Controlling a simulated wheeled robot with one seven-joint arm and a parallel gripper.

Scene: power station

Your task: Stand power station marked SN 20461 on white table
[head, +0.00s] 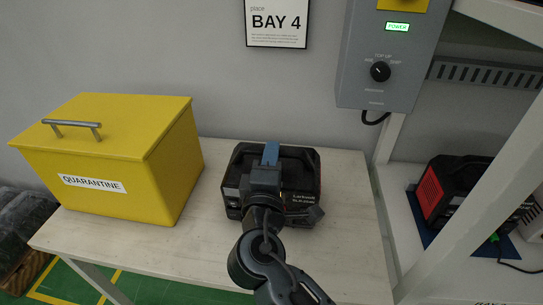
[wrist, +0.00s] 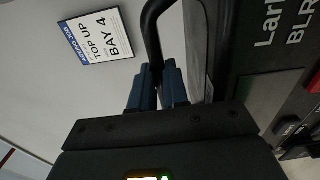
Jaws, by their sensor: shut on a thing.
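A black power station (head: 306,180) with red parts and white lettering is over the white table (head: 345,240), right of its middle. I cannot tell whether its base touches the table top. It looks upright. No SN 20461 mark is readable on it. My gripper (head: 271,153) is above it, with blue fingers shut on its black carry handle. In the wrist view the fingers (wrist: 158,88) close around the handle bar (wrist: 152,35), and part of the label shows at right. My arm hides part of the station's front.
A yellow QUARANTINE box (head: 120,150) with a grey handle stands on the table's left. A grey panel (head: 385,60) with a knob and a green POWER display hangs on the wall. Another black and red station (head: 450,190) sits on the shelf at right. A BAY 4 sign (head: 277,22) hangs behind.

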